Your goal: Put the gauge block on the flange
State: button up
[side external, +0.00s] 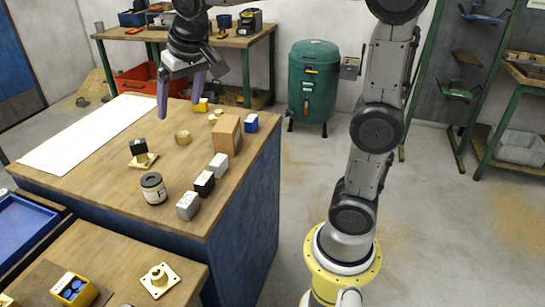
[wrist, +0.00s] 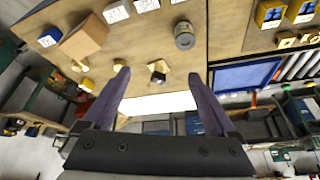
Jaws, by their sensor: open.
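Another square brass flange (side external: 159,280) with a raised centre lies on the front table. A black block (side external: 205,184) stands between two grey blocks (side external: 188,205) (side external: 219,166) by the bench's right edge. I cannot tell which block is the gauge block. My gripper (side external: 180,108) is open and empty, its purple fingers pointing down above the bench's far part, apart from all blocks.
A dark jar (side external: 154,188) stands near the row of blocks. A white sheet (side external: 85,138) covers clear room on the left.

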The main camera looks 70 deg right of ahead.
jog(key=s+a+f+n, duration=0.1)
jog(key=s+f+n, duration=0.1)
jog(key=s, duration=0.8)
jog(key=s+a+f+n+t+y, duration=0.1)
jog(key=s+f, duration=0.4)
jog(key=s, duration=0.6)
jog(key=shift+s+a+f+n+y, duration=0.2)
jog(key=shift+a+n+y, duration=0.1)
jog(key=shift+a+n, duration=0.4)
